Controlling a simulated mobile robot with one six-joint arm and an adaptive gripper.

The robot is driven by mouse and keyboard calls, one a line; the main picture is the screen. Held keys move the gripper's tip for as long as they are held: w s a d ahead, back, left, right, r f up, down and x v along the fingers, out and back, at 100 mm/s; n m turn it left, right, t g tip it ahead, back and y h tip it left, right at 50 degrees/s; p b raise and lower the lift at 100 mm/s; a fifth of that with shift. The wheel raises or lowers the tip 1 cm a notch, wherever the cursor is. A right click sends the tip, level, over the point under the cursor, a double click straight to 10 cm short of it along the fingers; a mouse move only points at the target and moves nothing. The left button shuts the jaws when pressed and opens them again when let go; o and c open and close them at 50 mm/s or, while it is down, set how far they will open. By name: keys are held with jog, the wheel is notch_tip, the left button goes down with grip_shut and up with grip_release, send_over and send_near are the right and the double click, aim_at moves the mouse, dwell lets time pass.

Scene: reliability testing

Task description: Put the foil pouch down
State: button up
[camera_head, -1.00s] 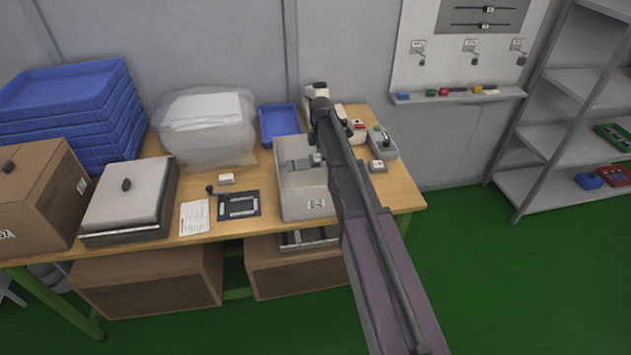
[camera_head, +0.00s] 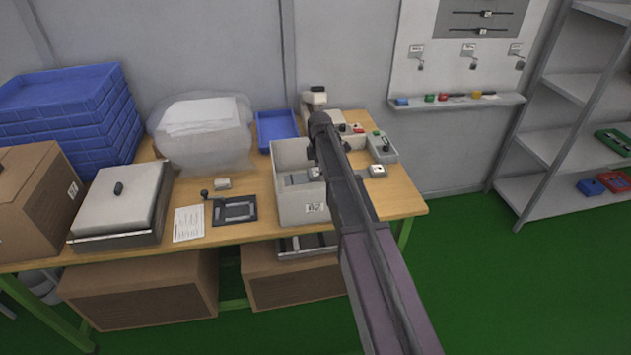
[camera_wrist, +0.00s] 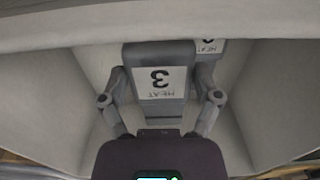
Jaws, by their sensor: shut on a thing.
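A grey foil pouch (camera_wrist: 160,55) with a white label reading "HEAT 3" is held between the fingers of my gripper (camera_wrist: 161,92) in the wrist view. The pouch is inside a light grey bin (camera_head: 302,208), whose walls surround it. A second grey pouch (camera_wrist: 208,60) with a similar label shows partly behind the held one. In the head view the held pouch (camera_head: 299,178) shows just below the bin's rim, and my arm hides much of the gripper. I cannot tell whether the pouch touches the bin floor.
The bin stands on a wooden table (camera_head: 255,240). A blue tray (camera_head: 277,128) and a clear plastic bag (camera_head: 204,140) are behind and left of it. A black frame fixture (camera_head: 235,211) lies to its left. Small devices (camera_head: 380,146) stand to its right.

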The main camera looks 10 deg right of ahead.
jog(key=shift+f+b, duration=1.85)
jog(key=shift+f, duration=0.05)
jog(key=shift+f, duration=0.25)
jog(key=shift+s+f+b, duration=0.2)
jog(key=shift+b, duration=0.4)
jog(key=shift+s, duration=0.1)
jog(key=o, duration=1)
jog(key=shift+s, duration=0.1)
jog(key=shift+r, duration=0.1)
jog(key=shift+w+r+p, duration=0.3)
jog(key=shift+r+p, duration=0.55)
jog(key=shift+p, duration=0.3)
notch_tip(320, 180, up, 11)
jog(key=p, duration=1.1)
jog(key=shift+w, duration=0.1)
